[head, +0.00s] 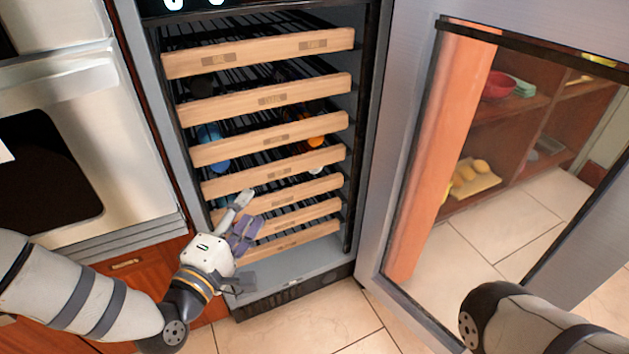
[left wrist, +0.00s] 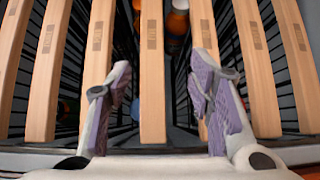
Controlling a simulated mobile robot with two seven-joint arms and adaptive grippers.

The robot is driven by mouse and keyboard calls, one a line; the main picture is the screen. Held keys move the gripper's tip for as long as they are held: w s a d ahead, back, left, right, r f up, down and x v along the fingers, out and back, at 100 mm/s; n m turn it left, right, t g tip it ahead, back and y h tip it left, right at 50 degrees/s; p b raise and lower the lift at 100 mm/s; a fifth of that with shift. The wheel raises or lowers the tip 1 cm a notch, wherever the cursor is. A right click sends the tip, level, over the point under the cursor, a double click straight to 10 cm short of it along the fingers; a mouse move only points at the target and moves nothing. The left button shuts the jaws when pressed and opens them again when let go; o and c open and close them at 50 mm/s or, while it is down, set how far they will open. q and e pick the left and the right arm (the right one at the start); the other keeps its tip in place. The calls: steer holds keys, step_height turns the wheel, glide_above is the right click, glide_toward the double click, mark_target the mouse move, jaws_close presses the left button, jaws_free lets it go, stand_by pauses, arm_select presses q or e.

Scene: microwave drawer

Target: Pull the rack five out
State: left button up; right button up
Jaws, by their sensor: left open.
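The open wine cooler holds a stack of wooden-fronted racks. Rack five (head: 310,189), counted from the top, has a pale wood front in the lower half of the head view and looks pushed in. My left gripper (head: 246,216) is open in front of the left part of the lower racks and hides part of their fronts. In the left wrist view its purple-padded fingers (left wrist: 165,95) stand on either side of a wooden front (left wrist: 152,60); I cannot tell which rack this is. No grip shows. My right gripper is out of view.
The cooler's glass door (head: 400,190) stands open at the right. An oven (head: 60,150) is at the left. Blue (head: 219,164) and orange (head: 316,141) items lie inside the racks. Tiled floor (head: 320,320) in front is clear.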

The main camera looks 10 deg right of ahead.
mark_target(268, 176)
arm_select(q)
steer(key=b+x, duration=0.1)
steer(key=x, duration=0.2)
steer(key=b+x, duration=0.1)
steer(key=x, duration=0.3)
steer(key=r+b+x, duration=0.1)
steer(key=x, duration=0.3)
steer(key=shift+w+a+b, duration=0.1)
steer(key=shift+b, duration=0.3)
steer(key=shift+w+r, duration=0.1)
steer(key=shift+w, duration=0.25)
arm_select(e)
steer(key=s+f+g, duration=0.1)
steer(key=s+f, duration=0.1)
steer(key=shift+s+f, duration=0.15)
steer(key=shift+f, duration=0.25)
arm_select(q)
jaws_close()
